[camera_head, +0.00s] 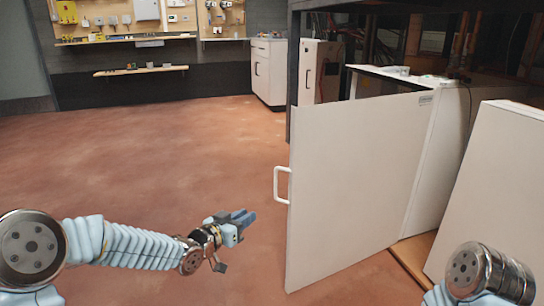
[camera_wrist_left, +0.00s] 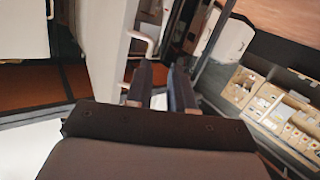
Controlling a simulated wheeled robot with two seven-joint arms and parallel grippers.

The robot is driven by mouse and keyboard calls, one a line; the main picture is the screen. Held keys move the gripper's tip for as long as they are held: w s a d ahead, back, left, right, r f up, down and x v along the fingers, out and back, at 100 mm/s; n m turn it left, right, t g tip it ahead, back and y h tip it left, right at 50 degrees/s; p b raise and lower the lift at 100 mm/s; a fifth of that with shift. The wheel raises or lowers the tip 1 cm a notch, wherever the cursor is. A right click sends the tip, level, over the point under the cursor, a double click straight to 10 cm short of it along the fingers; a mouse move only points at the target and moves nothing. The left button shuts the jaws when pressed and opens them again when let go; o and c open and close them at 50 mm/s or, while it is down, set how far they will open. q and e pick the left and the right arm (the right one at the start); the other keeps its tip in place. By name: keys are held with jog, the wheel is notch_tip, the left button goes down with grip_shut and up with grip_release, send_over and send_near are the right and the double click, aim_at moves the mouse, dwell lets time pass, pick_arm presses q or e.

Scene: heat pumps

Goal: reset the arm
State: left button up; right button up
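My left arm comes in from the left in the head view, stretched low over the floor. Its gripper (camera_head: 244,217) points right, toward a white door panel (camera_head: 355,185), and is apart from it. In the left wrist view the two dark fingers (camera_wrist_left: 162,72) stand apart with a gap between them, and nothing is held. The door's handle (camera_head: 281,184) is on its left edge, to the right of and above the gripper; a pale handle (camera_wrist_left: 140,42) also shows beyond the fingers in the wrist view. Of my right arm only a link shows at bottom right; its gripper is out of view.
The white door stands swung out from the heat pump unit (camera_head: 435,160). Another white panel (camera_head: 492,195) leans at the right. A white cabinet (camera_head: 270,70) and wall shelves (camera_head: 140,70) are at the back. The reddish floor (camera_head: 160,150) at left and centre is clear.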

pick_arm(q)
jog(key=s+d+f+n+g+y, duration=0.1)
jog(key=s+f+n+g, duration=0.15)
jog(key=s+f, duration=0.55)
jog(key=s+f+n+g+y, duration=0.1)
jog(key=s+f+g, duration=0.25)
jog(key=f, duration=0.85)
jog(key=s+d+f+n+g+y, duration=0.1)
jog(key=s+f+n+g, duration=0.15)
jog(key=s+f, duration=0.55)
jog(key=s+f+g+y, duration=0.1)
jog(key=s+f+g, duration=0.1)
jog(key=s+f, duration=0.3)
jog(key=s+f+g, duration=0.3)
jog(key=s, duration=0.4)
notch_tip(320, 180, up, 15)
jog(key=p, duration=1.5)
jog(key=shift+s, duration=0.4)
jog(key=shift+a, duration=0.1)
jog(key=shift+w, duration=0.1)
